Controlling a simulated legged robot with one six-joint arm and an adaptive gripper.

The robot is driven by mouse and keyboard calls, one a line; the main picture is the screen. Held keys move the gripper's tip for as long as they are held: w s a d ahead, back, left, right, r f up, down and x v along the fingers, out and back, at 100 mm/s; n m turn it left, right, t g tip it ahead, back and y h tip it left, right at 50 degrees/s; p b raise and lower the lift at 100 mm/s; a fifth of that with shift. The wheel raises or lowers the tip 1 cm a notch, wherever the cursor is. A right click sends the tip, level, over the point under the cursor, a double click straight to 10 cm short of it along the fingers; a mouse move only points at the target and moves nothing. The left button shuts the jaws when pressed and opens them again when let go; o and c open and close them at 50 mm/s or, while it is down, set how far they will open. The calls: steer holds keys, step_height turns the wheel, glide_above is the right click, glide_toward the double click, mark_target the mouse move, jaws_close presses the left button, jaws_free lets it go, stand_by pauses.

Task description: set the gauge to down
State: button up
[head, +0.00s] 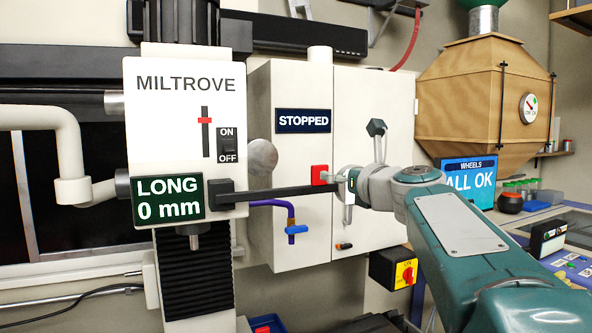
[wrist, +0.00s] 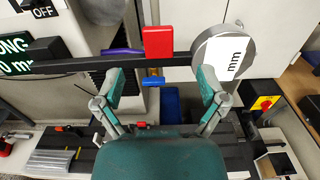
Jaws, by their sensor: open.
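The gauge's black arm (head: 285,192) reaches out level to the right from a black block on the white MILTROVE machine (head: 185,110). It crosses the wrist view (wrist: 85,65) from the left. A grey round disc with a white "mm" face (wrist: 229,55) sits at its right end there. A red block (wrist: 158,42) shows at the bar's right part, also in the head view (head: 319,175). My gripper (wrist: 160,80) is open, its fingers apart around the bar's right part, with nothing clearly held. In the head view my gripper (head: 344,186) partly hides the bar's end.
A white cabinet (head: 345,240) reading STOPPED stands behind the bar. A blue valve handle (head: 297,229) on a purple pipe hangs below it. The green display (head: 168,201) reads LONG 0 mm. A yellow and red switch box (head: 395,268) is lower right.

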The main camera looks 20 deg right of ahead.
mark_target(322, 170)
steer(key=w, duration=0.1)
steer(key=w+a, duration=0.1)
steer(key=w, duration=0.3)
steer(key=shift+w+a+f, duration=0.1)
steer(key=shift+w+a, duration=0.05)
steer(key=shift+a, duration=0.1)
steer(key=w, duration=0.1)
steer(key=w+d, duration=0.1)
steer(key=w, duration=0.1)
steer(key=shift+w+d, duration=0.35)
steer(key=shift+a, duration=0.65)
steer(key=c, duration=0.9)
steer(key=shift+s+d, duration=0.1)
steer(key=shift+d, duration=0.1)
jaws_close()
steer(key=shift+d, duration=0.15)
